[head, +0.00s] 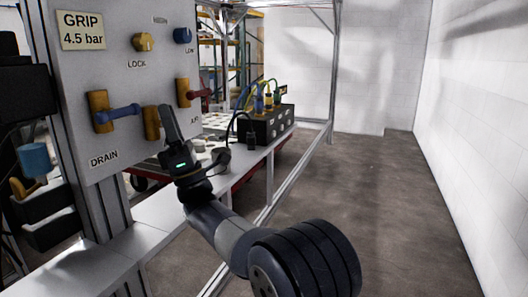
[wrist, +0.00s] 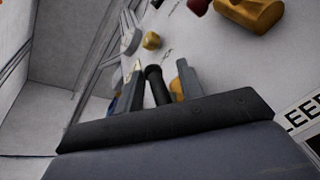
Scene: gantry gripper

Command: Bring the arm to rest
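My arm reaches in from the lower right in the head view, with my gripper (head: 169,122) pointing up in front of the panel (head: 125,75). In the wrist view the two grey fingers of my gripper (wrist: 158,85) stand apart. A black round-ended bar (wrist: 157,86) shows between them, with narrow gaps at its sides; I cannot tell whether it is touched. A yellow block (head: 152,123) is right beside the fingers in the head view, partly hidden by them.
The panel carries a blue-handled valve (head: 118,113) above the DRAIN label, a red handle (head: 199,93), a yellow knob (head: 143,42) and a blue knob (head: 183,35). A black box with cables (head: 265,124) stands on the bench behind. The floor (head: 350,185) at right is clear.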

